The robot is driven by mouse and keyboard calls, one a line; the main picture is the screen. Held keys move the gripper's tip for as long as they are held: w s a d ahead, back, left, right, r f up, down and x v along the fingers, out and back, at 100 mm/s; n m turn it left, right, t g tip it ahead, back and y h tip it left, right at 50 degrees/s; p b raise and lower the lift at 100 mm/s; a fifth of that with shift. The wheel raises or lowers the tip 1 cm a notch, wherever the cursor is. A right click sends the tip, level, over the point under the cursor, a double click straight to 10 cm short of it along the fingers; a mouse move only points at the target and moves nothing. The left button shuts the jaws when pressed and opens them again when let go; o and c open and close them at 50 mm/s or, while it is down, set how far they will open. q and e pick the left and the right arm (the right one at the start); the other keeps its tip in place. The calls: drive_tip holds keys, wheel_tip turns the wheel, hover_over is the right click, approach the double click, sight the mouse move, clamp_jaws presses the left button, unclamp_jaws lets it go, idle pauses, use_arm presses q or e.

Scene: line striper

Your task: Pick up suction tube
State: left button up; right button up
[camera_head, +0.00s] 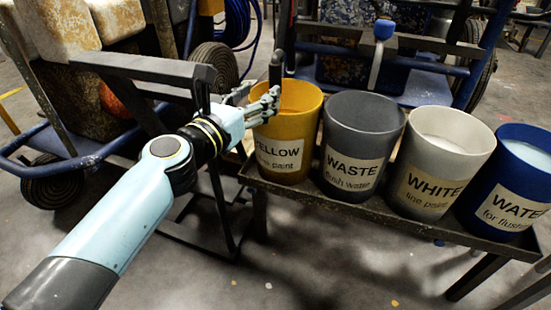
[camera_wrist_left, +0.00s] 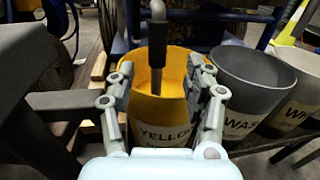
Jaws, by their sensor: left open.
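The suction tube (camera_head: 276,72) is a dark upright pipe with a bent top, standing in the yellow bucket (camera_head: 284,165) labelled "YELLOW line paint". In the left wrist view, the tube (camera_wrist_left: 157,45) rises between the fingers, with a grey top and a dark lower part. My left gripper (camera_head: 264,103) is at the bucket's left rim, close to the tube. In the left wrist view, the left gripper (camera_wrist_left: 162,78) is open, one finger on each side of the tube, with gaps visible. The tube's lower end is hidden inside the bucket. My right gripper is out of view.
A grey WASTE bucket (camera_head: 361,148), a white bucket (camera_head: 437,170) and a blue WATER bucket (camera_head: 512,190) stand to the right on a dark bench (camera_head: 390,213). Wheeled machines stand behind and at left. Open floor (camera_head: 340,270) lies in front.

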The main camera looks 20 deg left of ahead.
sight(272, 81)
use_arm(q)
drive_tip(key=shift+w+d+r, duration=0.1)
drive_tip(key=shift+w+d, duration=0.05)
drive_tip(key=shift+w, duration=0.5)
drive_tip(key=shift+w+d, duration=0.1)
drive_tip(key=shift+w, duration=0.5)
drive_tip(key=w, duration=0.5)
drive_tip(key=shift+w+d+r, duration=0.1)
drive_tip(key=shift+w+d, duration=0.2)
drive_tip(key=shift+d, duration=0.05)
drive_tip(key=shift+c, duration=0.4)
clamp_jaws()
drive_tip(key=shift+r, duration=0.1)
